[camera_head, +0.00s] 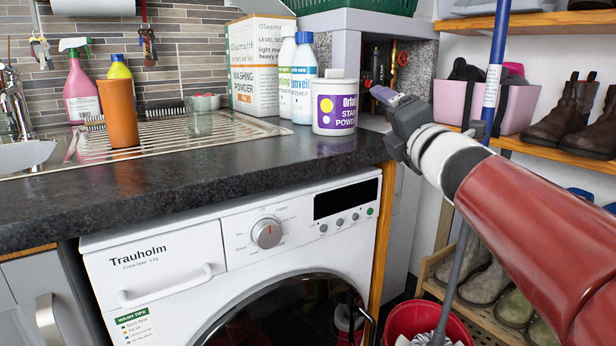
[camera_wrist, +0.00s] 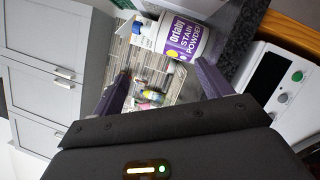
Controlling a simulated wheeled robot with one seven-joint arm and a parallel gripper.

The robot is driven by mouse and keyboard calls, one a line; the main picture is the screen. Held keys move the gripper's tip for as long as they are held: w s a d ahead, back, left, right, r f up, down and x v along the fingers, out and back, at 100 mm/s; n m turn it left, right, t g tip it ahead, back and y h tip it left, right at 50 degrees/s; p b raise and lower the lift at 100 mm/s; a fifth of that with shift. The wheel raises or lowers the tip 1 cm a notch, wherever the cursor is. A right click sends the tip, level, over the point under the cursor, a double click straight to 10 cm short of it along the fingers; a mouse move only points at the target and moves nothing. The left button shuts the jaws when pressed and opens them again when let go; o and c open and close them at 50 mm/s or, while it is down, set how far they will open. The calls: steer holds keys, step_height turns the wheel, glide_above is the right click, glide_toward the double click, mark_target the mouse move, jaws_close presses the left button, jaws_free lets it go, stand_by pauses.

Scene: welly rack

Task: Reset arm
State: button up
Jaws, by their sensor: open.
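My gripper (camera_head: 385,95) is at the end of my red and white arm, which reaches in from the right in the head view. It is raised near the right end of the dark worktop (camera_head: 200,185), to the right of the stain powder tub (camera_head: 335,107). In the wrist view my gripper (camera_wrist: 163,82) has its two fingers wide apart with nothing held between them. The tub (camera_wrist: 185,38) shows beyond the fingertips. The far finger is partly hidden in the head view.
A washing machine (camera_head: 150,262) stands under the worktop. Bottles, a washing powder box (camera_head: 258,65) and an orange cup (camera_head: 119,125) stand on top. A blue pole (camera_head: 495,65) rises close beside my arm. A boot rack (camera_head: 560,149) is at right, a red bucket (camera_head: 400,322) below.

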steer(key=s+d+f+m+g+h+p, duration=0.1)
steer(key=s+d+f+m+g+h, duration=0.25)
steer(key=s+f+m, duration=0.6)
steer(key=s+d+f+m+g+h, duration=0.2)
steer(key=s+f+m+g+h, duration=0.4)
steer(key=f+m, duration=0.65)
steer(key=s+a+f+m+g+y, duration=0.4)
steer(key=s+f+m, duration=0.1)
steer(key=s+f, duration=0.4)
steer(key=s, duration=0.2)
steer(key=shift+s+f+p, duration=0.2)
steer(key=shift+s+p, duration=0.1)
steer(key=shift+s, duration=0.05)
steer(key=shift+a, duration=0.1)
